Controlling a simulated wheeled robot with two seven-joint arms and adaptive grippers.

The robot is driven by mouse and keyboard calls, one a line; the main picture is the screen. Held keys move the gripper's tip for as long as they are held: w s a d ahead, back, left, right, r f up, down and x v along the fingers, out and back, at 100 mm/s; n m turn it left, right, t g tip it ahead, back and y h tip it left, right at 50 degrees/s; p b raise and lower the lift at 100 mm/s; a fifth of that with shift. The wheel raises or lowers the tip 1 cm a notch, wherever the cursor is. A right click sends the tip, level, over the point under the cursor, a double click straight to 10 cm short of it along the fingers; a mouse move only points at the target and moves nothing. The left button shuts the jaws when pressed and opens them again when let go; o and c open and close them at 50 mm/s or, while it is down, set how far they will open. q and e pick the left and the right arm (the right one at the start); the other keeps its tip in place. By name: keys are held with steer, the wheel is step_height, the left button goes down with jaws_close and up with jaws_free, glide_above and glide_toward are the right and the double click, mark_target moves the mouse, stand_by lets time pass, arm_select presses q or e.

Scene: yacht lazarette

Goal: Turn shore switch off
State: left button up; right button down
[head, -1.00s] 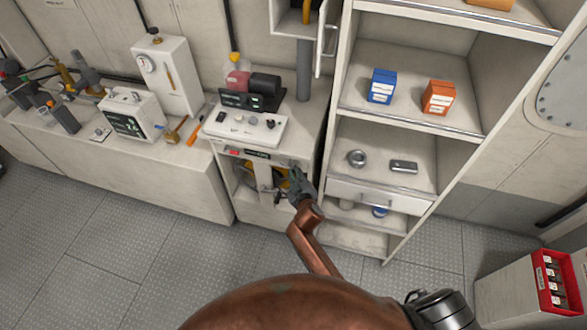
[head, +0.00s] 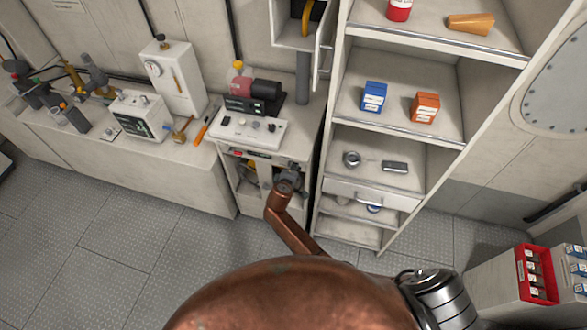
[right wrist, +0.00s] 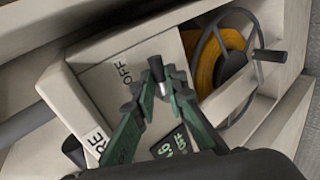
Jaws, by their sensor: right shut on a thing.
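The shore switch panel shows in the right wrist view as a pale box (right wrist: 90,92) with black lettering, a partly hidden "RE" and "OFF". My right gripper (right wrist: 158,80) has green fingers that come together at this box, shut on a small lever with a silver stem (right wrist: 162,90), close to the "OFF" lettering. The fingers hide most of the lever, so its position is hard to tell. In the head view my right gripper (head: 290,178) is at the front of the low cabinet (head: 228,185), under its white top panel. My left gripper is not in view.
A yellow cable reel (right wrist: 208,62) with a black handle is close beside the right gripper. Another black knob (right wrist: 73,150) is at lower left. A tall shelf unit (head: 332,150) stands right of the cabinet. The floor (head: 130,255) at left is clear.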

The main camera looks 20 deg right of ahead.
steer(key=shift+w+a+r+h, duration=0.15)
steer(key=shift+a+r+h, duration=0.05)
steer(key=shift+r+h, duration=0.1)
steer(key=shift+n, duration=0.3)
steer(key=c, duration=2.1)
jaws_free()
steer(key=shift+o, duration=0.7)
steer(key=shift+d+f, duration=0.1)
